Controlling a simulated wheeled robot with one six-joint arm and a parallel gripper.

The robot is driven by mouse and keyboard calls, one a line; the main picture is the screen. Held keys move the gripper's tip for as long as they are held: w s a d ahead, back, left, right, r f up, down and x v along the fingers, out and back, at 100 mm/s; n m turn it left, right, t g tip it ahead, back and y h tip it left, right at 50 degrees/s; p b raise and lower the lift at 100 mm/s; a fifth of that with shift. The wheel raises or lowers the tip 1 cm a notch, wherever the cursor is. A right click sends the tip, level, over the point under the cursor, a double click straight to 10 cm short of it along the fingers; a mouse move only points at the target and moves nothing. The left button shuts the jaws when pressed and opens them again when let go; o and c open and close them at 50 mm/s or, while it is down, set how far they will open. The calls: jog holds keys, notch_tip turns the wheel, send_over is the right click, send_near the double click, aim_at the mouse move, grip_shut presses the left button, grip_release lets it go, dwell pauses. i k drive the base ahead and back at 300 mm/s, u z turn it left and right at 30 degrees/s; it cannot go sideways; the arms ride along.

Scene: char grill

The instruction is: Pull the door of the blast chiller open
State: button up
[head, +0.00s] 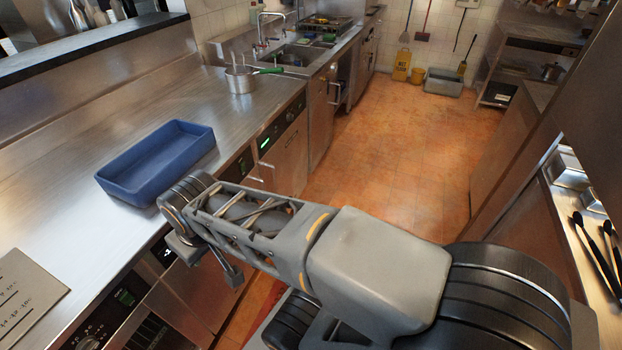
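Steel appliance fronts with dark control panels run under the counter. One panel has a bright green display (264,143), and a steel front (290,158) below and beside it looks shut. A nearer front (203,297) lies below my wrist, partly hidden by my arm. I cannot tell for certain which unit is the blast chiller. My arm reaches left across the view to the counter's front edge. My gripper (232,276) hangs below the wrist, in front of the nearer fronts. Its fingers are mostly hidden, so their opening and any contact do not show.
A blue tray (152,178) stands on the steel counter (60,195), close to my wrist. A pot (240,80) with a green handle is farther back, near the sink (300,55). The orange tiled floor (420,140) is clear down the aisle. Tongs (598,245) lie at the right.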

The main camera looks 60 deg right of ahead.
aim_at(282, 168)
jog(key=z, duration=1.2)
jog(key=i, duration=0.95)
jog(key=z, duration=0.2)
